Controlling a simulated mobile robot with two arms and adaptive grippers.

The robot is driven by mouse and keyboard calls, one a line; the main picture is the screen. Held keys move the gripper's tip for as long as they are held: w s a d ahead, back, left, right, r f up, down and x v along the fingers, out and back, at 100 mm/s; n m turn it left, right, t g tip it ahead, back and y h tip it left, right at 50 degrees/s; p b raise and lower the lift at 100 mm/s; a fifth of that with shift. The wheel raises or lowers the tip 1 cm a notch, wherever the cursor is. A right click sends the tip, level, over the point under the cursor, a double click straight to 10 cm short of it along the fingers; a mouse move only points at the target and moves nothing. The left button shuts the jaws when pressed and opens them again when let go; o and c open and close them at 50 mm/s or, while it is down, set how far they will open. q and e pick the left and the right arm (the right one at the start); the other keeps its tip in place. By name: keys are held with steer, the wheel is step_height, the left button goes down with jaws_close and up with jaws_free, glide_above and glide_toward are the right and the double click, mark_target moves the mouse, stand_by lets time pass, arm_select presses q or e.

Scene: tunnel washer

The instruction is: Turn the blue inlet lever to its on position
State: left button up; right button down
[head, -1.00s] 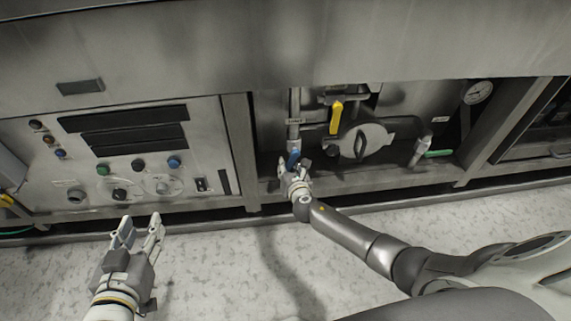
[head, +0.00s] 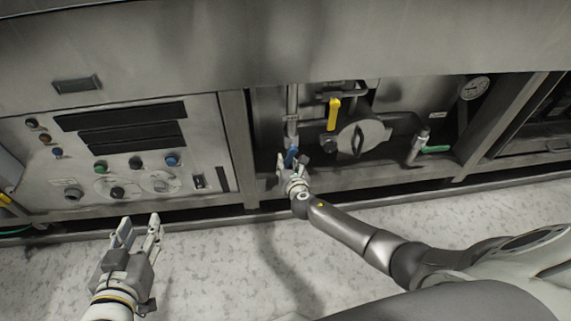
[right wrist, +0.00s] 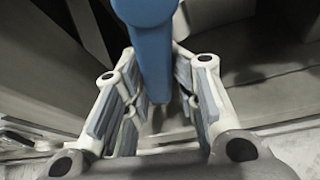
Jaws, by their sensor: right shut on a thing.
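The blue inlet lever (head: 291,155) hangs down from a vertical pipe in the machine's recess. In the right wrist view the blue lever (right wrist: 152,45) runs down between my right gripper's fingers. My right gripper (head: 289,164) is at the lever, its fingers closed around it; the gripper also shows in the right wrist view (right wrist: 165,85). The lever's pivot is hard to make out. My left gripper (head: 137,225) is open and empty over the floor, in front of the control panel.
A yellow lever (head: 334,113) hangs to the right of the blue one, above a round hatch (head: 372,133). A green-handled valve (head: 433,149) and a gauge (head: 474,88) are further right. The control panel (head: 120,150) stands at the left. The floor in front is clear.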

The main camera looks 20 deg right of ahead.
steer(key=shift+s+d+f+h, duration=0.15)
steer(key=shift+d, duration=0.25)
steer(key=shift+s+d+f+h, duration=0.1)
steer(key=shift+d+h, duration=0.05)
steer(key=shift+d, duration=0.2)
steer(key=c, duration=1.6)
jaws_free()
steer(key=shift+c, duration=0.2)
steer(key=o, duration=0.3)
steer(key=shift+s+d+r, duration=0.15)
steer(key=shift+r, duration=0.1)
steer(key=shift+a, duration=0.3)
steer(key=v, duration=1.1)
steer(key=shift+s+r, duration=0.2)
steer(key=shift+s, duration=0.2)
